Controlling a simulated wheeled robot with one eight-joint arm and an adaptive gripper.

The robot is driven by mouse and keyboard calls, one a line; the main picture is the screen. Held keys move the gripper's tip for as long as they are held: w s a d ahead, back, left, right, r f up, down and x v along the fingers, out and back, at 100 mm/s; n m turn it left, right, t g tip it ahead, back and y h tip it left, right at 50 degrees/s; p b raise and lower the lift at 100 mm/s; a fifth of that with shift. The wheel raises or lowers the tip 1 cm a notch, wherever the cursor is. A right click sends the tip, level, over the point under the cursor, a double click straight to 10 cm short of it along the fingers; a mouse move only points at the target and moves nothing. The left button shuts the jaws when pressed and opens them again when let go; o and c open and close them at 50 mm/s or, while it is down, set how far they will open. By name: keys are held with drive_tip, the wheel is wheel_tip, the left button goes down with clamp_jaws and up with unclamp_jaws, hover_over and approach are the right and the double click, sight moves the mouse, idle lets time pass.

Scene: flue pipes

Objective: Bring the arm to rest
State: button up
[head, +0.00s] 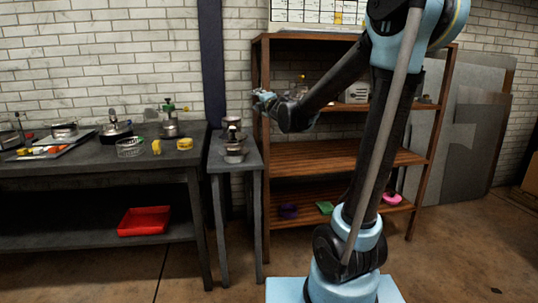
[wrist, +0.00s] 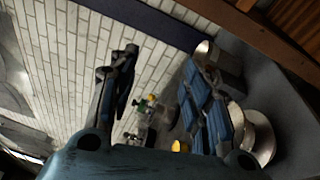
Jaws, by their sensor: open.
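Metal pipe pieces (head: 233,152) stand on the side table below my gripper. In the wrist view round metal pieces (wrist: 258,140) show beside and beyond the right finger, which partly hides them. I cannot tell how far the finger is from them.
A wooden shelf (head: 330,155) stands close behind my arm. A long dark workbench (head: 85,165) at left holds pots, a wire basket (head: 130,147) and yellow pieces (head: 185,144). A red tray (head: 144,221) lies on its lower shelf. Grey sheets (head: 470,140) lean at right. Floor in front is clear.

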drive_tip(key=s+d+f+m+g+h, duration=0.3)
drive_tip(key=s+d+f+m+h, duration=0.2)
drive_tip(key=s+d+f+m, duration=0.45)
drive_tip(key=s+d+f+m+g+h, duration=0.2)
drive_tip(key=s+d+f+m+h, duration=0.3)
drive_tip(key=d, duration=0.8)
drive_tip(key=s+f+m+g+y, duration=0.1)
drive_tip(key=s+f+m+g, duration=0.2)
drive_tip(key=s, duration=0.6)
drive_tip(key=s+f+m+g+y, duration=0.1)
drive_tip(key=s+f+m+g, duration=0.2)
drive_tip(key=s+f, duration=0.4)
drive_tip(key=s+d+f+m+g, duration=0.1)
drive_tip(key=s+f+m+g, duration=0.2)
drive_tip(key=s+f, duration=0.3)
drive_tip(key=s+m, duration=0.1)
drive_tip(key=s, duration=0.4)
drive_tip(key=shift+s+g+y, duration=0.3)
drive_tip(key=shift+s+y, duration=0.1)
drive_tip(key=shift+f, duration=0.1)
drive_tip(key=shift+w+f, duration=0.2)
drive_tip(key=shift+w, duration=0.25)
